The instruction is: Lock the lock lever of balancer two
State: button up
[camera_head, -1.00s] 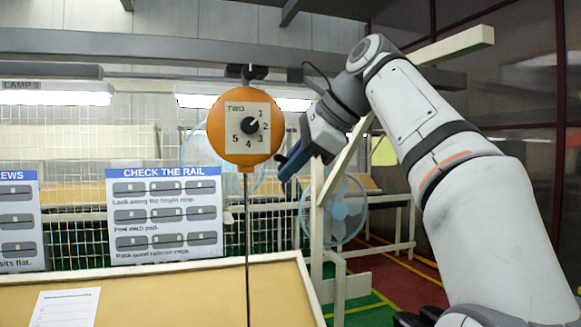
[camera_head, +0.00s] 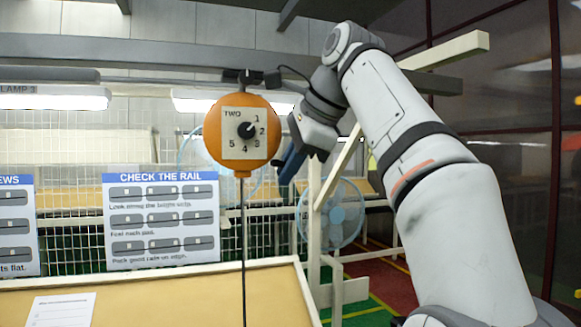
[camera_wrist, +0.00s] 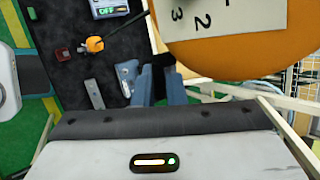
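Balancer two (camera_head: 243,164) is an orange round housing hanging from the overhead rail. Its pale plate reads TWO, with a black knob (camera_head: 246,130) and numbers around it. In the wrist view the balancer (camera_wrist: 225,52) fills the upper right, close to the fingers. I cannot make out its lock lever in either view. My gripper (camera_head: 287,167) is just right of the balancer, with its blue fingers pointing down and left. The fingers (camera_wrist: 160,88) stand close together in the wrist view. Whether they are open or shut, or touch anything, is unclear.
A cable (camera_head: 243,250) hangs below the balancer in front of the bench (camera_head: 190,300). A sign board (camera_head: 162,220) and wire mesh stand behind. A fan (camera_head: 338,212) stands back right. The wrist view shows a dark surface (camera_wrist: 75,35) below with small items on it.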

jog(key=o, duration=0.4)
jog(key=s+d, duration=0.3)
jog(key=s+d+r+b, duration=0.1)
jog(key=s+d, duration=0.2)
jog(key=s, duration=0.1)
jog(key=s+d+r+b, duration=0.1)
jog(key=s+d, duration=0.2)
jog(key=shift+s+d+r, duration=0.15)
jog(key=shift+r, duration=0.05)
dwell(0.6)
